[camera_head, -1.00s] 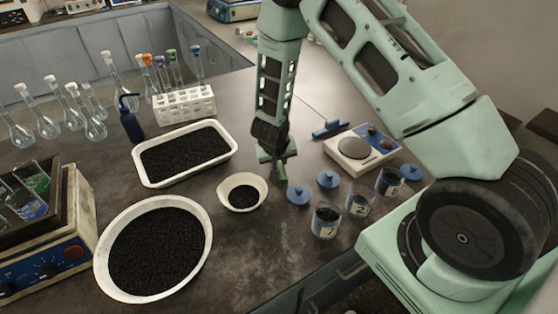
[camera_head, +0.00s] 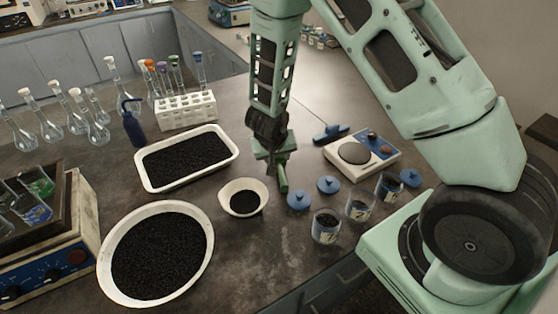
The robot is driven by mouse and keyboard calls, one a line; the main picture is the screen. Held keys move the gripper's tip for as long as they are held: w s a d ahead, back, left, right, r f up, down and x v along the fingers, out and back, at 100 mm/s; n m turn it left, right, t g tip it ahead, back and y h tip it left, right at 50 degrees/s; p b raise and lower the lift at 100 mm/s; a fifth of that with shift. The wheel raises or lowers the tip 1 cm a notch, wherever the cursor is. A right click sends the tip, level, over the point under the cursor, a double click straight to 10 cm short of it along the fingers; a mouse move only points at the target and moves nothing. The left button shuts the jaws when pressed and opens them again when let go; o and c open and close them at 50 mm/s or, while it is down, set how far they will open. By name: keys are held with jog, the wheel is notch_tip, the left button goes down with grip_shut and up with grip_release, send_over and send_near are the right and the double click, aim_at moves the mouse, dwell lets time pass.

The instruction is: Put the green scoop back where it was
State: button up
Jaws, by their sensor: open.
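The green scoop (camera_head: 282,179) shows as a narrow dark-green piece just under and to the right of my gripper (camera_head: 271,163), right of the small white bowl (camera_head: 244,198). My gripper points down over the bench and its jaws are open. The gripper partly covers the scoop. I cannot tell whether they touch, or whether the scoop rests on the bench.
A white tray (camera_head: 230,152) and a large round pan (camera_head: 207,262) hold black grains. Blue lids (camera_head: 328,185) and glass jars (camera_head: 325,228) stand to the right, near a balance (camera_head: 379,160). A blue bottle (camera_head: 132,127) and tube rack (camera_head: 186,113) stand behind.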

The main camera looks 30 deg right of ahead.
jog(key=s+a+r+n+g+y+p, duration=0.1)
jog(key=s+a+r+n+y, duration=0.25)
jog(key=s+a+r, duration=0.45)
jog(key=s+a+r+n+y, duration=0.3)
jog(key=s+a+r+y, duration=0.15)
jog(key=a+r, duration=0.7)
jog(key=s+d+r+n+g+h, duration=0.1)
jog(key=s+n, duration=0.4)
jog(key=s, duration=1.1)
notch_tip(320, 180, up, 2)
jog(key=g+h, duration=0.1)
jog(key=h, duration=0.1)
jog(key=shift+d+r+g+h, duration=0.2)
jog(key=shift+d+g+h, duration=0.1)
jog(key=shift+d+h, duration=0.1)
jog(key=shift+f, duration=0.15)
